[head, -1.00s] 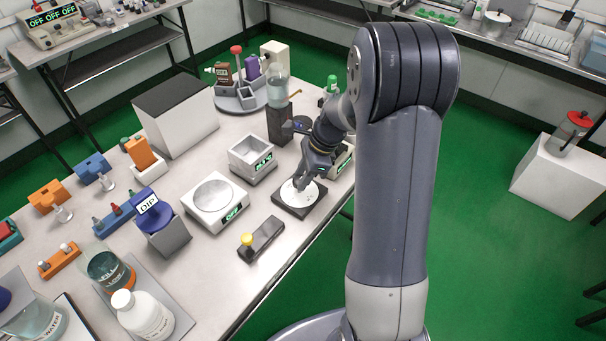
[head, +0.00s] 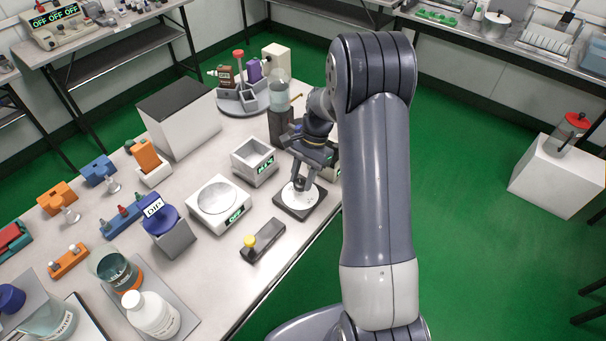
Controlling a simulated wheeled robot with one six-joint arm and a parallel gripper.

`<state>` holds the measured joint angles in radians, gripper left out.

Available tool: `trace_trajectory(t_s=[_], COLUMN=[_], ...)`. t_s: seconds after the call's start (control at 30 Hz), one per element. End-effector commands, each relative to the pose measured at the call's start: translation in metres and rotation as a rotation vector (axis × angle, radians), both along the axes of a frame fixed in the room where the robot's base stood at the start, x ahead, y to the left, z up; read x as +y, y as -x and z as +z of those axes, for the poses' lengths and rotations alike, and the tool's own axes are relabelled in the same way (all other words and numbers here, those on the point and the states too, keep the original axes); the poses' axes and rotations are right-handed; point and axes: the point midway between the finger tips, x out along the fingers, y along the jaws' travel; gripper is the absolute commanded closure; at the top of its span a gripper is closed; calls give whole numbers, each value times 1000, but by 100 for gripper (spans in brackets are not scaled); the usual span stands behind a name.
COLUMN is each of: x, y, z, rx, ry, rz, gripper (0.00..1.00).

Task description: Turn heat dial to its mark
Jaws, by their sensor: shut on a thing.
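The heat dial (head: 289,198) appears to be the round white disc on a flat dark square base near the table's front right edge. My gripper (head: 301,184) points down over it, with its fingers shut on the small raised part at the dial's middle. The fingers hide most of that part. The dial's mark and pointer are too small to read in the head view, so I cannot tell how they line up.
A white scale (head: 217,197) and an open white box with a green display (head: 254,160) stand left of the dial. A dark block with a yellow knob (head: 263,241) lies in front. A dark stand holding a clear beaker (head: 280,92) is behind my gripper.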

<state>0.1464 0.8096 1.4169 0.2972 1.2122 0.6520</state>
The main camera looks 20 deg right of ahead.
Motion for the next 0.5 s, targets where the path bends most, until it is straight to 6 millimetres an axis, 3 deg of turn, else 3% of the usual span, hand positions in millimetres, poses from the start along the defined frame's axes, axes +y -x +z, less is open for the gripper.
trace_trajectory(t_s=[0.5], x=[4], y=[-4], z=[1], rx=[-2], ry=[1], rz=[482], gripper=[89])
